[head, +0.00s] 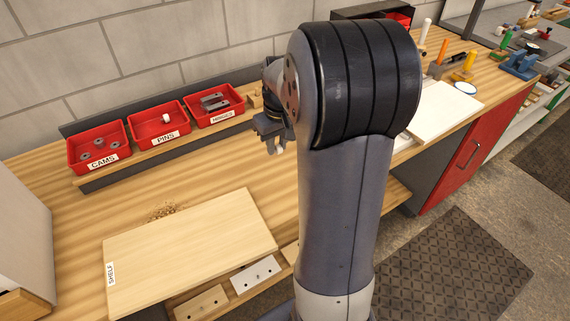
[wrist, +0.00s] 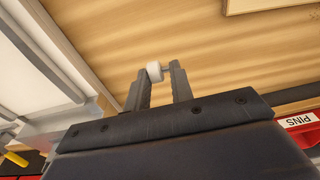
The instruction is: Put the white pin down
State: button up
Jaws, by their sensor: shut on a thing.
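My gripper (head: 275,147) is over the bench, right of the red bins and beside my arm's column. In the wrist view my gripper (wrist: 162,82) is shut on a white pin (wrist: 154,71), held between the fingertips with a short grey shaft toward the right finger. The wooden bench surface lies beyond it. In the head view the held pin is too small to tell from the fingers. Another white pin (head: 166,118) lies in the red bin labelled PINS (head: 148,133).
Red CAMS (head: 74,152) and hinges (head: 217,104) bins flank the PINS bin on the back ledge. A pale board marked SHELF (head: 190,250) lies at the front. Bare bench (head: 235,172) separates it from the bins. A white panel (head: 445,112) and tools are right.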

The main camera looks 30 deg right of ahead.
aim_at(277, 171)
notch_tip(277, 171, down, 6)
jog(key=shift+f, duration=0.25)
jog(key=shift+f, duration=0.1)
jog(key=o, duration=0.9)
jog(key=shift+o, duration=0.2)
notch_tip(277, 171, up, 12)
jog(key=s, duration=0.1)
jog(key=shift+s, duration=0.2)
